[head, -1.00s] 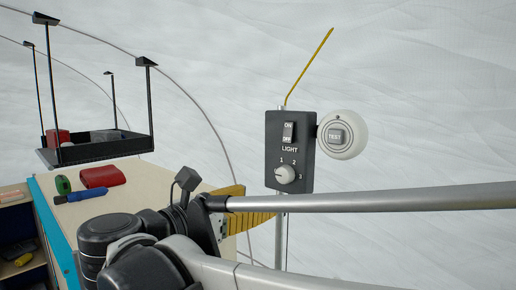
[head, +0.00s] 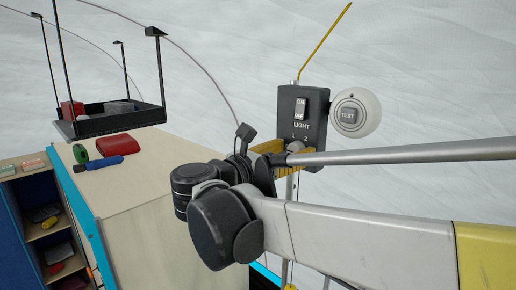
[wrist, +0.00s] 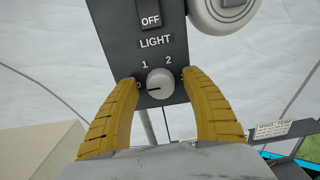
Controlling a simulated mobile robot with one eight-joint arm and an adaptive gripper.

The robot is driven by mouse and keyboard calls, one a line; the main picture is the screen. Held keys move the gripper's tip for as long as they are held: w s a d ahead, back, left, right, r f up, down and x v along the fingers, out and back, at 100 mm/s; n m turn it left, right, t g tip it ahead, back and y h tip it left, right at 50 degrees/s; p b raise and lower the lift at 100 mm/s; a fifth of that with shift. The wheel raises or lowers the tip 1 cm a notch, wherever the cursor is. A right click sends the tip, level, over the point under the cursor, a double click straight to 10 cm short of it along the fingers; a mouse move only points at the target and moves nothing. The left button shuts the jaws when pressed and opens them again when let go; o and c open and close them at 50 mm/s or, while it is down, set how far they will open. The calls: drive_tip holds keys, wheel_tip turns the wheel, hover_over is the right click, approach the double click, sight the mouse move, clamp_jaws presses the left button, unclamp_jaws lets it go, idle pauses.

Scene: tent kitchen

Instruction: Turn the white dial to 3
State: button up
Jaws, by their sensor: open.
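The white dial (wrist: 160,83) sits low on the dark LIGHT panel (wrist: 143,55). Its dark mark points left, towards the 0, in the wrist view. In the head view the upper part of the dial (head: 296,146) shows above my arm, and my gripper (head: 285,152) is at the panel's lower end.
An ON/OFF switch (head: 301,108) is above the dial. A round white TEST button (head: 349,114) is at the panel's right. A wooden cabinet (head: 150,180) with a red case (head: 118,146) stands at left, under a hanging black tray (head: 110,122). White tent wall lies behind.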

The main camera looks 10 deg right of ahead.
drive_tip(key=shift+c, duration=0.5)
drive_tip(key=shift+a, duration=0.1)
drive_tip(key=c, duration=1.1)
